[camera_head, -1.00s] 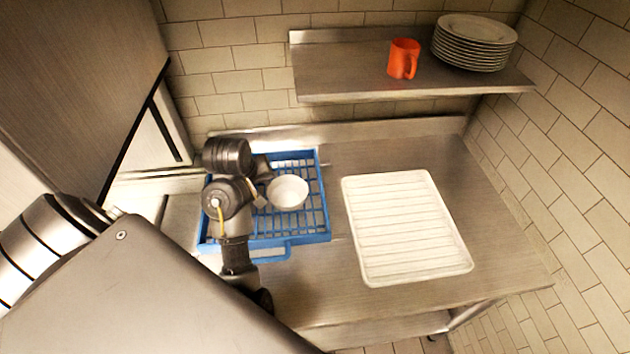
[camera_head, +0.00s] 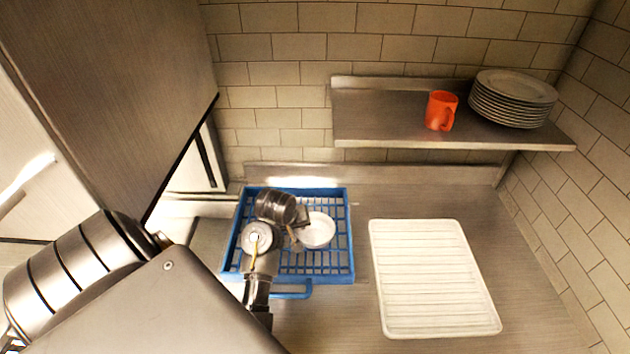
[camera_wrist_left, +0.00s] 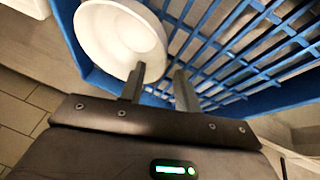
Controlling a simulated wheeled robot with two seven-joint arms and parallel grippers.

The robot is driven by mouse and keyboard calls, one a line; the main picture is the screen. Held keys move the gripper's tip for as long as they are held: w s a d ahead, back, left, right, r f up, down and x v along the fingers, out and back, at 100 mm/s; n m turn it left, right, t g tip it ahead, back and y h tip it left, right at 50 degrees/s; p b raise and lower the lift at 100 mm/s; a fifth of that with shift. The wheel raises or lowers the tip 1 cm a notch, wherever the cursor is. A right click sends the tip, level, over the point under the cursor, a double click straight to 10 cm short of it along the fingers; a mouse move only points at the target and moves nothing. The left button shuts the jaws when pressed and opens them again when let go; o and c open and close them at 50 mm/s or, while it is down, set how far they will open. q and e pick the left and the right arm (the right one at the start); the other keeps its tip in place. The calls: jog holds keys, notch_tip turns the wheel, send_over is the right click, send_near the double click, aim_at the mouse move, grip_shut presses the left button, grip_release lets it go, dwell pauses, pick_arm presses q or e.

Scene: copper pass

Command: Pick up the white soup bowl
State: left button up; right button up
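The white soup bowl (camera_head: 319,231) sits upright in the blue rack (camera_head: 350,262), right of its middle in the head view. My left gripper (camera_head: 299,226) is at the bowl's left side. In the left wrist view the bowl (camera_wrist_left: 115,35) is at the upper left, and the left gripper (camera_wrist_left: 159,84) has its two fingers apart. One finger overlaps the bowl's inside near the rim and the other is outside it, with a gap between them. Whether either finger touches the bowl cannot be told. My right gripper is not in view.
A white ribbed tray (camera_head: 430,280) lies on the steel counter (camera_head: 400,200) right of the rack. Above, a wall shelf (camera_head: 390,125) holds an orange mug (camera_head: 441,110) and a stack of white plates (camera_head: 513,98). A tall steel cabinet (camera_head: 100,80) stands at the left.

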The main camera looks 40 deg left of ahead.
aim_at(315, 233)
pick_arm(q)
jog(key=shift+x, duration=1.55)
jog(key=shift+c, duration=0.2)
grip_shut()
